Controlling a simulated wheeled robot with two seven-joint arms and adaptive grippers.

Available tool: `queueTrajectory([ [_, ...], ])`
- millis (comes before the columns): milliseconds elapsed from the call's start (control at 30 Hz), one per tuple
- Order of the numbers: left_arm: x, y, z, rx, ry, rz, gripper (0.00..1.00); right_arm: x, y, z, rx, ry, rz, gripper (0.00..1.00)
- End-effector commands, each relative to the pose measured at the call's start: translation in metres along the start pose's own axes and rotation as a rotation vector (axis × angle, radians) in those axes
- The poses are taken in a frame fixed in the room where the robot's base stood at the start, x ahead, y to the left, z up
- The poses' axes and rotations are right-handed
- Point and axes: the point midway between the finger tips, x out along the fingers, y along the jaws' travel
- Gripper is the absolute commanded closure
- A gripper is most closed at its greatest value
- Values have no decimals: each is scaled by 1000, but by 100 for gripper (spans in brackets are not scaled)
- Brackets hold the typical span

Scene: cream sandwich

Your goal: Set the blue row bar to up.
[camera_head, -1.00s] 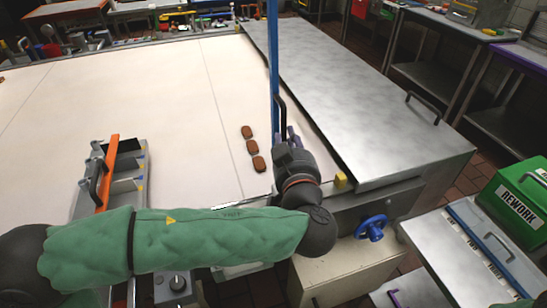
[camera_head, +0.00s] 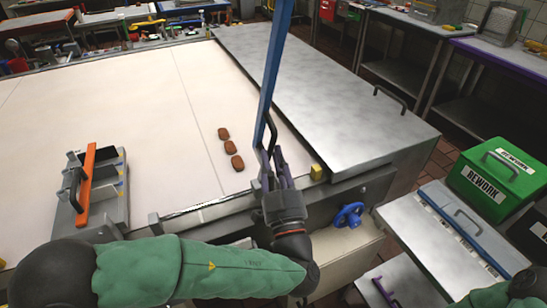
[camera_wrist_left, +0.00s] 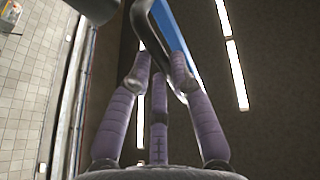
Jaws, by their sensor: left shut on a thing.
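The blue row bar (camera_head: 271,75) runs from near the belt's front right corner up past the top edge of the head view, leaning slightly right. Its upper end is out of view. A black handle (camera_head: 268,128) sits on its lower part. My left gripper (camera_head: 270,160) has its purple fingers shut on this handle. In the left wrist view the fingers (camera_wrist_left: 158,75) close around the black handle, with the blue bar (camera_wrist_left: 180,35) behind it. The exact contact is partly hidden. My right gripper is not in view; only a green sleeve shows at the lower right.
A pale belt (camera_head: 130,110) holds several brown biscuits (camera_head: 230,147) left of the bar. A steel cover (camera_head: 310,90) lies to the right. An orange bar (camera_head: 87,185) stands on a grey rack at left. A blue handwheel (camera_head: 348,215) and green REWORK box (camera_head: 495,178) are at right.

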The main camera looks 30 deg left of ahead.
Motion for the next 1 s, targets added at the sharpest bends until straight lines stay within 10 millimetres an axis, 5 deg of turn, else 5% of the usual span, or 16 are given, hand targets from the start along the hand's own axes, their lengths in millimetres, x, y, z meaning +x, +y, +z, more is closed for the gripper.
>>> queueTrajectory([
  [267, -2, 1, 3, 6, -3, 7, 100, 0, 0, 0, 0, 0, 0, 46],
  [300, -2, 1, 3, 7, -3, 7, 76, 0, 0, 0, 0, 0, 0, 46],
  [400, -2, 1, 3, 6, -3, 7, 54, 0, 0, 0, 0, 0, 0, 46],
  [767, -3, 1, 2, 3, -2, 5, 54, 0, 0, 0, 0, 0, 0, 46],
  [1000, -28, 2, 1, 2, 0, 9, 54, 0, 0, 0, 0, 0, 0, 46],
])
